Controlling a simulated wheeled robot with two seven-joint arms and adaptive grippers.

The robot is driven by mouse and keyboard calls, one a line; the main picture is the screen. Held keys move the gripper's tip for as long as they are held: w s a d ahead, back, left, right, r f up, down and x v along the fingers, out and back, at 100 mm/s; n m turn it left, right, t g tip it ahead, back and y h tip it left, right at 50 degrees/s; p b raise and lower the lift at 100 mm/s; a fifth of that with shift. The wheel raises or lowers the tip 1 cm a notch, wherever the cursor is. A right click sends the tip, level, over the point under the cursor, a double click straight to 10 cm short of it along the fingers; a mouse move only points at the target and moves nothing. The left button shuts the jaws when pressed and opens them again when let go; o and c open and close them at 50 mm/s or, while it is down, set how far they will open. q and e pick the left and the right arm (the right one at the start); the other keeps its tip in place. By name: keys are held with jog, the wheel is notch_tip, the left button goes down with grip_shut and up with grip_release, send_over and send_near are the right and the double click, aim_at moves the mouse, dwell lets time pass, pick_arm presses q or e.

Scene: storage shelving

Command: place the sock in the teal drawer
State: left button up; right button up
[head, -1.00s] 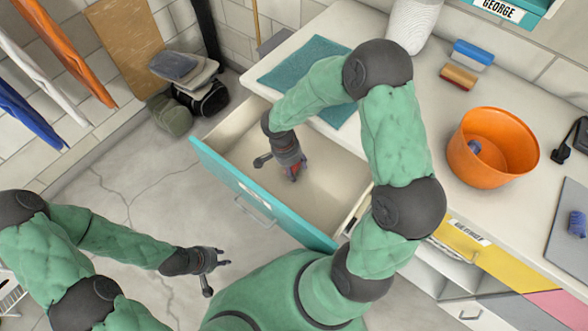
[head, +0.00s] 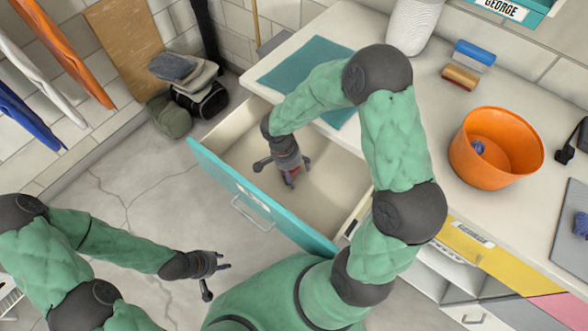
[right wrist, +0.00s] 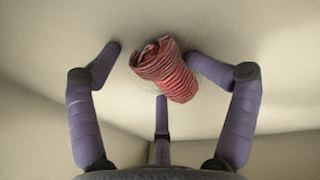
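The teal drawer (head: 212,166) is pulled open below the counter. My right gripper (head: 290,175) points down into it. In the right wrist view, the red striped rolled sock (right wrist: 165,70) appears to lie on the pale drawer floor. My right gripper's purple fingers (right wrist: 162,85) are spread around it; the right finger is close to or touching it, and the left finger is apart. In the head view the sock is mostly hidden by the gripper. My left gripper (head: 216,278) is empty over the floor, left of my base, with its fingers apart.
An orange bowl (head: 530,140) with a small blue item, a teal mat (head: 300,66) and two brushes (head: 474,53) are on the counter. A yellow drawer (head: 470,243) is at the right. Bags and folded cloths (head: 185,90) are by the wall.

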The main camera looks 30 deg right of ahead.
jog(key=shift+d, duration=0.1)
dwell(0.5)
jog(key=shift+r, duration=0.15)
jog(key=shift+r+p, duration=0.45)
jog(key=shift+p, duration=0.2)
jog(key=p+v, duration=0.4)
jog(key=v, duration=0.8)
jog(key=shift+p, duration=0.4)
jog(key=shift+r, duration=0.1)
